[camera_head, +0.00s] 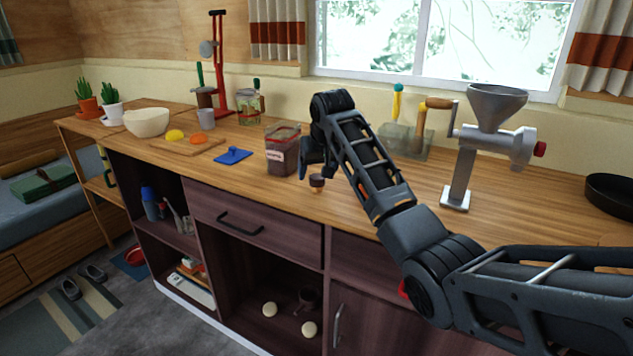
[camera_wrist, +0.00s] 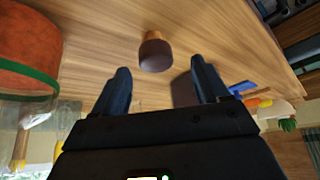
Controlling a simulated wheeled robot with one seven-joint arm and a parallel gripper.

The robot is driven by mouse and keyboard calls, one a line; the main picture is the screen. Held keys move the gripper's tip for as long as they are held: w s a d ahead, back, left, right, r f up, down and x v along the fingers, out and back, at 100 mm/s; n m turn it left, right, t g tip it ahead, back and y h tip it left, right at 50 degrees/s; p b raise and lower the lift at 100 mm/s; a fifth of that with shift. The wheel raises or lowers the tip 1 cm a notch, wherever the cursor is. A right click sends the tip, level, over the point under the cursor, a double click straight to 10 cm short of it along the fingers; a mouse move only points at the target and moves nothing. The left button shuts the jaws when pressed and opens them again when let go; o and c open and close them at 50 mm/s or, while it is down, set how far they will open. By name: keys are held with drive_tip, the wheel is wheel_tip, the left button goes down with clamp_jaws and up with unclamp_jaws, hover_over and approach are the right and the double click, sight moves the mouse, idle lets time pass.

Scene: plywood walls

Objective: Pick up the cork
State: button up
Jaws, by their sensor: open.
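The cork (camera_head: 316,183) stands on the wooden counter (camera_head: 345,215) near its front edge, with a dark wider top and a lighter lower part. In the wrist view the cork (camera_wrist: 155,52) lies ahead of my gripper (camera_wrist: 158,85), roughly centred between the two fingertips and a little beyond them. In the head view my gripper (camera_head: 315,160) is just above the cork, partly hidden by my own arm. The jaws are apart and nothing is between them. I cannot tell any contact with the cork.
A jar with dark contents (camera_head: 282,152) stands close on the left of my gripper. A blue object (camera_head: 233,156) lies farther left. A metal grinder (camera_head: 490,140) stands to the right, and a glass container (camera_head: 405,143) is behind my arm. The counter right of the cork is clear.

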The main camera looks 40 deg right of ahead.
sight(317, 177)
drive_tip(key=shift+x, duration=2.2)
drive_tip(key=shift+s+d, duration=0.15)
drive_tip(key=shift+s, duration=0.05)
drive_tip(key=c, duration=1.1)
